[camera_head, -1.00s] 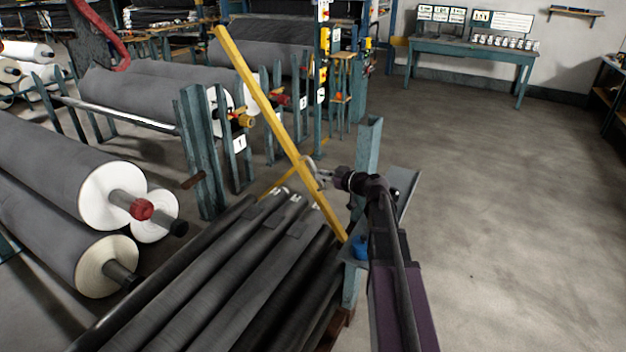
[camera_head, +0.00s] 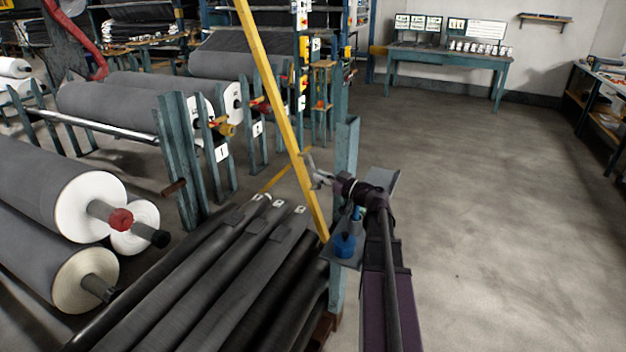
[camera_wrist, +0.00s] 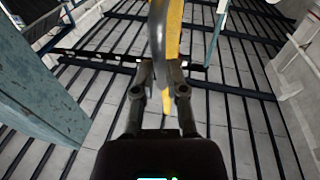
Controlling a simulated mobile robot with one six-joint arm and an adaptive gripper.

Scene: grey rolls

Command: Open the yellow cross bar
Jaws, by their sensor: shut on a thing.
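The yellow cross bar (camera_head: 275,105) is raised and slants up to the left, its upper end leaving the top of the head view. Its lower end meets the teal post (camera_head: 346,150) beside a blue part (camera_head: 344,244). My gripper (camera_head: 312,172) is at the lower half of the bar, on its right side. In the wrist view the bar (camera_wrist: 172,40) runs between the two fingers of my gripper (camera_wrist: 164,95), which are closed on it. The exact contact is small in the head view.
Dark rolls (camera_head: 215,270) lie left of the post. Large grey rolls (camera_head: 50,195) with white ends are at the left. Teal uprights (camera_head: 180,160) stand behind. A table (camera_head: 450,58) is at the back. The floor (camera_head: 480,200) at the right is clear.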

